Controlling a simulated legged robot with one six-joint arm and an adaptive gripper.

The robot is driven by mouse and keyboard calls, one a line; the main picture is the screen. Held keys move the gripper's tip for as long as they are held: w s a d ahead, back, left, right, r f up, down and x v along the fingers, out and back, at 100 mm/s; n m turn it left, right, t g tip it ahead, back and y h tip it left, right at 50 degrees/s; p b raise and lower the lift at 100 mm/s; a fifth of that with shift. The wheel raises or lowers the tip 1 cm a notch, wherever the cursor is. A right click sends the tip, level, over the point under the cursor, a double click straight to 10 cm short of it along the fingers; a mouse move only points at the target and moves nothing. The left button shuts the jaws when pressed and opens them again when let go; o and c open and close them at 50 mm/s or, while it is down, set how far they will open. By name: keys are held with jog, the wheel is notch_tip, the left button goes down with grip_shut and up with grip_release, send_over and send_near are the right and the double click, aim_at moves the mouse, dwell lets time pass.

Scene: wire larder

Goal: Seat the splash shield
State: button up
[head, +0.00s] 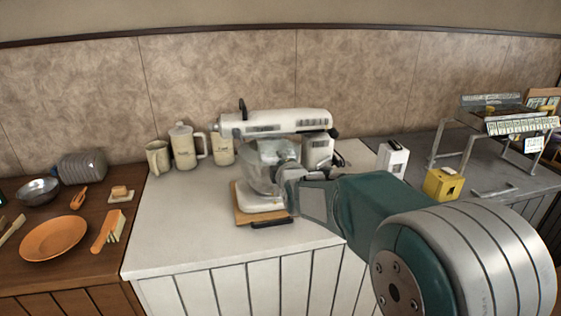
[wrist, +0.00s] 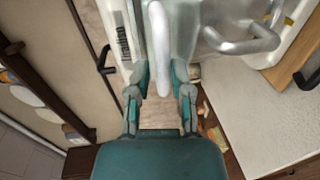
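The white stand mixer (head: 275,122) stands on a wooden board on the pale counter, its head over the bowl (head: 258,177). In the wrist view, the mixer's vented side (wrist: 119,35) is at upper left. A clear grey piece that looks like the splash shield (head: 279,152) is between the mixer head and the bowl. My gripper (head: 290,173) is at its right side. In the wrist view, my gripper (wrist: 161,78) has its fingers close on both sides of a pale curved handle (wrist: 160,45), apparently the shield's, and seems shut on it. The shield's fit on the bowl is hidden.
Cream jugs (head: 184,147) stand left of the mixer. A white box (head: 393,158), a yellow block (head: 441,184) and a wire rack (head: 470,125) are at right. The front counter is clear.

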jog(key=o, duration=0.6)
jog(key=s+d+f+m+g+h, duration=0.1)
jog(key=s+d+m+g, duration=0.2)
jog(key=s, duration=1)
jog(key=s+d+f+m+g+h, duration=0.1)
jog(key=s+d+f+m+g, duration=0.1)
jog(key=s+d+m, duration=0.7)
jog(key=s+d+f+m+g+h, duration=0.1)
jog(key=s+d+m+g, duration=0.4)
jog(key=s, duration=1.2)
jog(key=shift+s+d+f+m+h, duration=0.15)
jog(key=shift+d+m+h, duration=0.2)
jog(key=shift+m, duration=0.6)
jog(key=shift+s+d+f+m+h, duration=0.1)
jog(key=shift+d+m+h, duration=0.2)
jog(key=shift+m, duration=0.65)
